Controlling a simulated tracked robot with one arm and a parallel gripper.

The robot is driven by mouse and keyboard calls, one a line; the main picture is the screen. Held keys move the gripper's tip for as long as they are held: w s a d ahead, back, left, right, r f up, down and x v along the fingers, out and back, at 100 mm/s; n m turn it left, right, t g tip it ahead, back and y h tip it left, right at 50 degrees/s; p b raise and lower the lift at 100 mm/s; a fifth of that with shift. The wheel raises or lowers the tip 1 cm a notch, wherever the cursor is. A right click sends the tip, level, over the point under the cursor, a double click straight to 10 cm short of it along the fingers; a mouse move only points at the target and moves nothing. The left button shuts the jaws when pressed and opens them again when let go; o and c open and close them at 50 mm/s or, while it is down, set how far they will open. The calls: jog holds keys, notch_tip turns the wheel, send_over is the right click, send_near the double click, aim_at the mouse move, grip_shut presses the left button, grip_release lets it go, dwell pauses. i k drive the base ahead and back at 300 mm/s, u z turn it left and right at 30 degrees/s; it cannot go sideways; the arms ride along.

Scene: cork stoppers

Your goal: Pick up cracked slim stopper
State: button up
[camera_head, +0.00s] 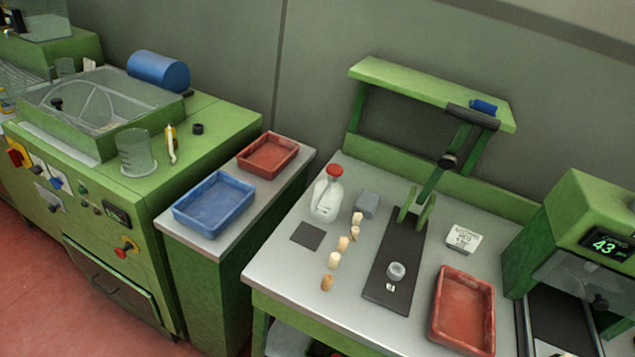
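Several small cork stoppers stand in a slanting row on the grey bench (290,262). The nearest stopper (327,283) is darker orange-brown. Behind it are a pale stopper (334,260), another pale stopper (343,243), a stopper with a browner lower part (354,233), and the farthest stopper (357,218). They are too small in view to show a crack or to tell which one is the cracked slim stopper. My gripper is not in view.
Left of the row stand a red-capped bottle (326,198) and a dark square pad (307,236). Right are a green lever device on a dark base plate (385,290), and a red tray (463,310). Blue (214,205) and red (268,155) trays sit on the side cabinet.

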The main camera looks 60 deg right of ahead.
aim_at(353, 234)
jog(key=z, duration=0.45)
jog(key=i, duration=1.1)
jog(key=z, duration=1)
jog(key=i, duration=0.3)
jog(key=z, duration=0.1)
jog(key=k, duration=0.9)
jog(key=z, duration=0.15)
jog(key=i, duration=0.9)
jog(key=u, duration=0.05)
